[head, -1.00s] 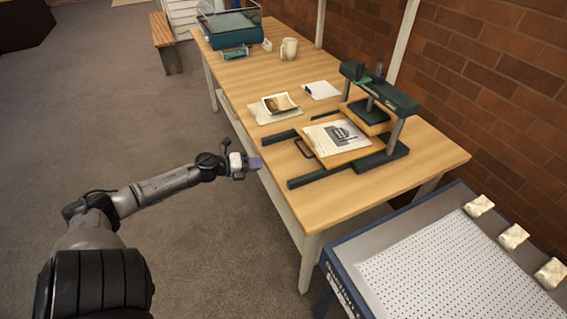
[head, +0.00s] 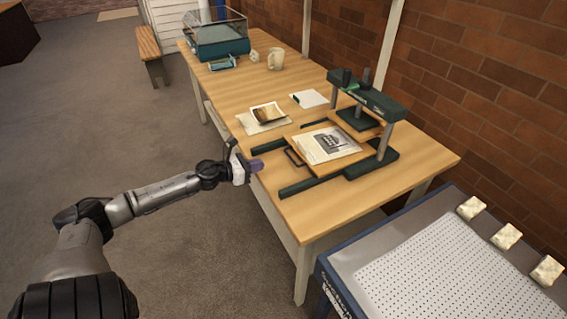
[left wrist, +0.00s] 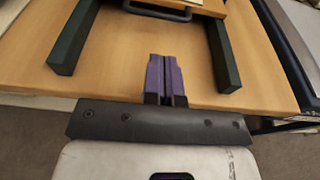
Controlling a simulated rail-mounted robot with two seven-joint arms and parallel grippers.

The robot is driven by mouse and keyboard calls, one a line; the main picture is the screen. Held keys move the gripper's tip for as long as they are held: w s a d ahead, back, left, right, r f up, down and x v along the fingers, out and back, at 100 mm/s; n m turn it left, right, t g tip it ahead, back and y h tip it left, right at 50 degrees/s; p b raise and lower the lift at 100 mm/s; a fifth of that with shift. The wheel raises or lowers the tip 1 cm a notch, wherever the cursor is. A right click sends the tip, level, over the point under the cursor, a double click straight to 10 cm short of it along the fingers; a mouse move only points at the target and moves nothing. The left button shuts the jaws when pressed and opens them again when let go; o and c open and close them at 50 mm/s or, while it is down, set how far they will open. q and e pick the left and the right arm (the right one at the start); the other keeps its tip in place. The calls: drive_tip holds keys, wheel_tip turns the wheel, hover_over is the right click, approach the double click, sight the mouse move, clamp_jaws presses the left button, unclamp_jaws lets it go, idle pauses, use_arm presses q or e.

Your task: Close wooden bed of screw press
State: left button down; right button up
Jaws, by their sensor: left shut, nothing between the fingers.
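The screw press (head: 362,100) is dark green and stands on the wooden table near the brick wall. Its wooden bed (head: 295,143) is slid out toward the table's front edge on two green rails, with a printed sheet (head: 328,145) lying on it. A dark handle (head: 293,158) is on the bed's front edge; it also shows at the top of the left wrist view (left wrist: 158,13). My left gripper (head: 257,165) is shut and empty at the table's front edge, apart from the handle. In the left wrist view its purple fingers (left wrist: 164,75) point between the rails toward the handle. My right gripper is not in view.
Papers with a picture (head: 265,114) and a white sheet (head: 309,98) lie left of the press. A mug (head: 276,60) and a teal glass-sided box (head: 218,40) stand farther back. A perforated light-topped table (head: 420,265) with several pale blocks is at lower right.

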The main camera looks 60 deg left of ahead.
use_arm(q)
drive_tip(key=b+x, duration=0.3)
drive_tip(key=x, duration=0.5)
drive_tip(key=shift+w, duration=0.15)
drive_tip(key=shift+b+x, duration=0.35)
drive_tip(key=shift+x, duration=0.5)
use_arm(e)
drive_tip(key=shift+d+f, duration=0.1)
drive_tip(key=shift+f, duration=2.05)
use_arm(q)
drive_tip(key=shift+f, duration=0.1)
